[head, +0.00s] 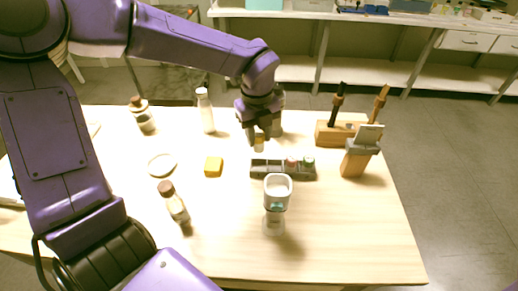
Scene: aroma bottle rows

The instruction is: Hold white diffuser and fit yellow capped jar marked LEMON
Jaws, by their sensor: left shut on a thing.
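My left gripper (261,133) reaches in from the upper left and points down over the back of the table. It is shut on a small jar (259,144), pale yellowish, just above the left end of a dark rack (263,169); its label cannot be read. The rack also holds a red capped jar (291,162) and a green capped jar (308,162). The white diffuser (276,204) stands upright in front of the rack, with an open cup-like top and a teal patch. No gripper touches it. My right gripper is not in view.
Two bottles (205,110) (142,114) stand behind. Wooden holders (336,133) (357,160) stand right. The table's (345,230) front right is clear.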

